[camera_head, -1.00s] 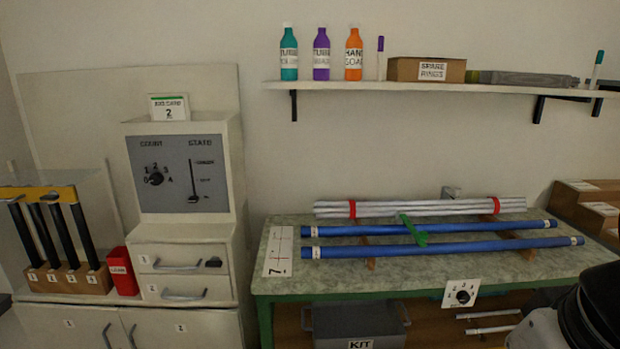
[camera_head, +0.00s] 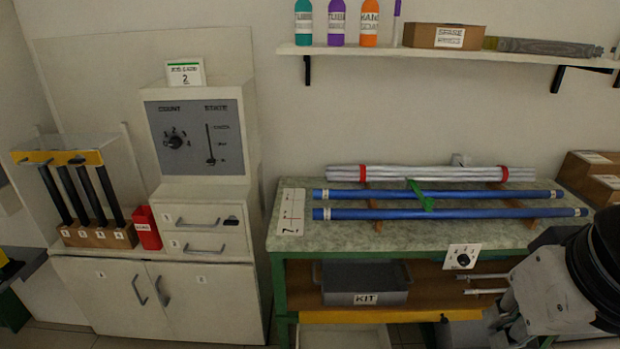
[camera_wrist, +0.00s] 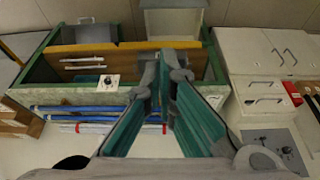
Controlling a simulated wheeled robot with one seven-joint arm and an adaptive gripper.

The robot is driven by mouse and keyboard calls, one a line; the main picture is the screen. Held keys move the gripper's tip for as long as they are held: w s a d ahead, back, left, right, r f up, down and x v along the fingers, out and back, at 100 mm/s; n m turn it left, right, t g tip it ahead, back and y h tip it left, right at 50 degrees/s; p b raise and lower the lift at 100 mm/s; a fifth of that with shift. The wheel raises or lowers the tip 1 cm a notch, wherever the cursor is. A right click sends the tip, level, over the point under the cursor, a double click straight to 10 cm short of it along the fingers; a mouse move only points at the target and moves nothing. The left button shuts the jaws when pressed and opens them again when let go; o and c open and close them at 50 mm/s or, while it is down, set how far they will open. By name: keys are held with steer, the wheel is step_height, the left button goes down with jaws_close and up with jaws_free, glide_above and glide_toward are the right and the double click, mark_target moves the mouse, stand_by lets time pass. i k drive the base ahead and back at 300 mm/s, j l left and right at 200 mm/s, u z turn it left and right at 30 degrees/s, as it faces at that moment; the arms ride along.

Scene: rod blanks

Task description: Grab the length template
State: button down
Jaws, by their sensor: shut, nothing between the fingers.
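I cannot tell for sure which thing is the length template. A long flat grey strip (camera_head: 550,47) lies on the wall shelf, right of the cardboard box. A white plate (camera_head: 290,212) with red lines and a 7 lies on the left end of the green-topped table. The head view shows only part of my arm at the lower right.
The bench (camera_head: 350,240) carries bundled white rods (camera_head: 430,173) and has a grey KIT bin (camera_head: 366,284) beneath. Left are a cabinet (camera_head: 165,300) with drawers, a dial panel and a rack of black tubes (camera_head: 85,195). Bottles and a box (camera_head: 440,36) stand on the shelf (camera_head: 420,54).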

mark_target(292, 218)
steer(key=i+j+z, duration=0.2)
steer(key=j, duration=0.4)
steer(key=i+j+z, duration=0.15)
steer(key=i+j, duration=0.15)
steer(key=j, duration=0.35)
steer(key=i+j+z, duration=0.2)
steer(key=j, duration=0.45)
steer(key=i+j+z, duration=0.15)
steer(key=j, duration=0.5)
steer(key=j+z, duration=0.2)
steer(key=j, duration=0.5)
steer(key=i+j+z, duration=0.15)
steer(key=j, duration=0.55)
